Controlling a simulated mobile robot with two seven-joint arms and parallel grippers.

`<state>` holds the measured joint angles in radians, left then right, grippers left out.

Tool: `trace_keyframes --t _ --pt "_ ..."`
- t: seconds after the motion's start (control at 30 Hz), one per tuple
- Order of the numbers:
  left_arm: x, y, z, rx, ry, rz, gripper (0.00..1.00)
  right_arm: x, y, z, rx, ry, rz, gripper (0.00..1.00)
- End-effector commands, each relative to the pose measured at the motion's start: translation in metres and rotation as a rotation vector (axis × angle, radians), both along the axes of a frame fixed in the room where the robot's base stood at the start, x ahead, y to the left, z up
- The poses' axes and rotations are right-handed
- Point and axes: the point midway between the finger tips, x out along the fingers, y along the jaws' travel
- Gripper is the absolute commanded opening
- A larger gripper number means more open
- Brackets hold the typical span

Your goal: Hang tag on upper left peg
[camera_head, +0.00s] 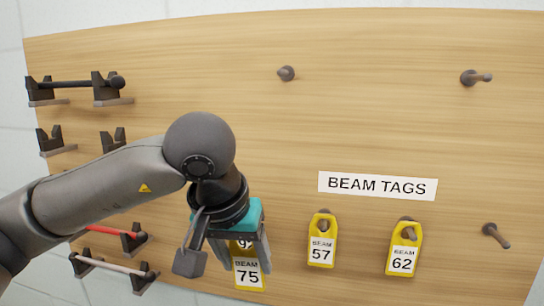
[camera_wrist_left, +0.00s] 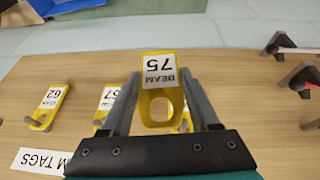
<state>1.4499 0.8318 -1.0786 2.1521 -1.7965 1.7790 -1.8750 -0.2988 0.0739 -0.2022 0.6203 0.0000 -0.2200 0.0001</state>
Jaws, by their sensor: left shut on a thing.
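The yellow tag with the white label BEAM 75 (camera_head: 248,272) is in my left gripper (camera_head: 226,260), low on the left of the tag area. In the left wrist view the tag (camera_wrist_left: 159,70) sits between the two fingertips, its label upside down and its hole toward the palm. Part of another numbered label (camera_head: 244,244) shows above it in the head view, mostly covered by the gripper. The upper left peg (camera_head: 286,73) is bare, well above the gripper on the wooden board. My right gripper is not in view.
Tags BEAM 57 (camera_head: 321,252) and BEAM 62 (camera_head: 403,260) hang on pegs right of the gripper. The upper right peg (camera_head: 472,77) and lower right peg (camera_head: 495,235) are bare. Dark brackets holding rods (camera_head: 75,84) line the left side. The board's upper middle is clear.

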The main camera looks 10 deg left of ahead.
Motion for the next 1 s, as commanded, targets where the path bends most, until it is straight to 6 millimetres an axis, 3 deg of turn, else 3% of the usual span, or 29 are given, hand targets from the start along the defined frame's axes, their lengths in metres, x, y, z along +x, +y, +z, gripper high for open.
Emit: trace_keyframes --t 0.03,0.5,0.73,1.0 --pt "0.004 -0.003 0.03 -0.012 -0.006 0.001 0.09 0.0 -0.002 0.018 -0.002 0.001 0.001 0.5" --pt "0.011 -0.032 0.203 -0.107 -0.003 -0.016 0.09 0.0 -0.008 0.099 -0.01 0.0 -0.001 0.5" --pt "0.007 -0.04 0.247 -0.134 0.001 -0.029 0.09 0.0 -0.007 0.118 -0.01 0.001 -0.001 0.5" --pt "0.011 -0.042 0.253 -0.139 0.005 -0.031 0.09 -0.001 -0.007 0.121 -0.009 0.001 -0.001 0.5"
